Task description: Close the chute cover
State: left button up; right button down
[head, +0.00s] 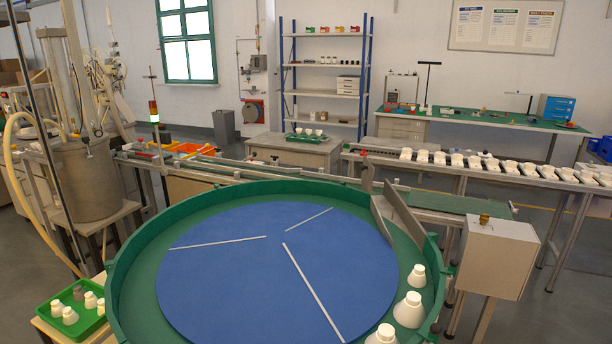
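I cannot clearly make out a chute cover. Two tilted grey plates (403,212) stand at the right rear rim of a large round turntable, where a green conveyor (455,203) leads off to the right. They look like the walls of a chute, and no lid shows over the gap between them. The turntable has a blue disc (240,285) with white strips and a green rim (122,262). Several white bottles (409,309) stand on its green outer ring at the right. Neither of my grippers is in view.
A grey box (497,255) with a brass-coloured fitting on top stands right of the turntable. A green tray (48,326) with bottles sits at the lower left. A metal tank (82,180) stands at the left. A roller conveyor (500,172) with many white pieces runs behind at the right.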

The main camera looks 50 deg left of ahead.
aim_at(367, 174)
jog(key=u, duration=1.1)
jog(key=k+l+u, duration=0.15)
jog(key=l, duration=0.15)
jog(key=k+l+u, duration=0.15)
jog(key=l+u, duration=0.15)
jog(key=l, duration=0.3)
jog(key=l+u, duration=0.2)
jog(key=l, duration=0.3)
jog(key=k+l+u, duration=0.15)
jog(key=l, duration=0.3)
jog(key=l+u, duration=0.2)
jog(key=l, duration=0.25)
jog(key=k+l+u, duration=0.15)
jog(key=l, duration=0.25)
jog(key=k+l+u, duration=0.15)
jog(key=l, duration=0.25)
jog(key=i+l+u, duration=0.15)
jog(key=l+u, duration=0.2)
jog(key=l, duration=0.6)
jog(key=l+u, duration=0.35)
jog(key=l, duration=0.6)
jog(key=k+l+u, duration=0.1)
jog(key=l+u, duration=0.3)
jog(key=l, duration=0.55)
